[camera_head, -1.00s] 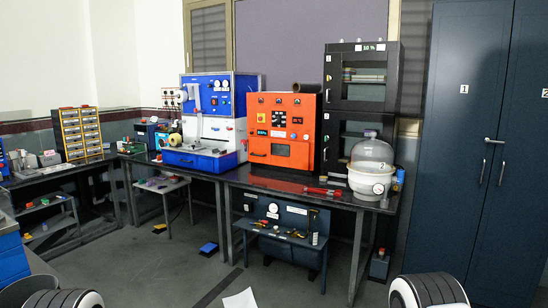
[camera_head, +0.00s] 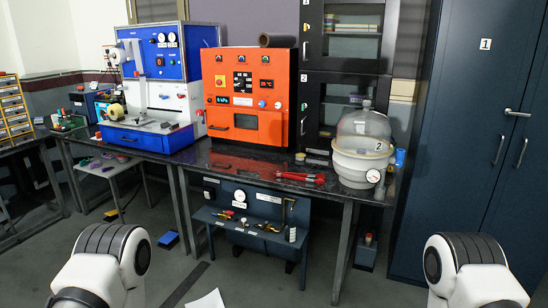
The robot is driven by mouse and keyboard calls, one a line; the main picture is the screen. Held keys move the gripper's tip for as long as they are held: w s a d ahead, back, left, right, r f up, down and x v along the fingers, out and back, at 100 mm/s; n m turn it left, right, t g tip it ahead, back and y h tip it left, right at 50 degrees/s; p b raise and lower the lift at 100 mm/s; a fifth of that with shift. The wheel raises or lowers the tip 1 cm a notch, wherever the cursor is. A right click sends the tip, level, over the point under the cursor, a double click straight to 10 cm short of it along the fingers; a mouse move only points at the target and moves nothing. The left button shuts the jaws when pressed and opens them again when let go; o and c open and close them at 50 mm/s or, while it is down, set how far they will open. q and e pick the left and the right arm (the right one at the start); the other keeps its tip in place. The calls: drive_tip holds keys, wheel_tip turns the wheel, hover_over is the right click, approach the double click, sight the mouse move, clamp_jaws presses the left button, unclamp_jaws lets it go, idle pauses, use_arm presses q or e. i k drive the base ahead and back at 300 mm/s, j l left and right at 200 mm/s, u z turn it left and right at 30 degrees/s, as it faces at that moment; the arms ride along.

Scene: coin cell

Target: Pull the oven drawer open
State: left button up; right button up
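The orange oven (camera_head: 247,98) stands on the dark workbench in the middle of the view. Its front has a control panel at the top, a small dark window (camera_head: 246,122) below, and a dark handle (camera_head: 219,128) at the lower left. The front looks closed. My two arms show only as white and black links at the bottom left and bottom right corners, well short of the bench. Neither gripper is in view.
A blue and white machine (camera_head: 160,85) stands left of the oven. A black cabinet (camera_head: 345,60) and a clear-domed vessel (camera_head: 363,150) stand to the right. Red tools (camera_head: 300,178) lie on the workbench (camera_head: 225,165). A low blue shelf (camera_head: 250,230) is underneath. Open floor lies in front.

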sight(251, 126)
drive_tip(key=i+j+u, duration=0.1)
drive_tip(key=i+u, duration=0.25)
drive_tip(key=i, duration=0.4)
drive_tip(key=i+l+u, duration=0.1)
drive_tip(key=i+u, duration=0.25)
drive_tip(key=i, duration=0.35)
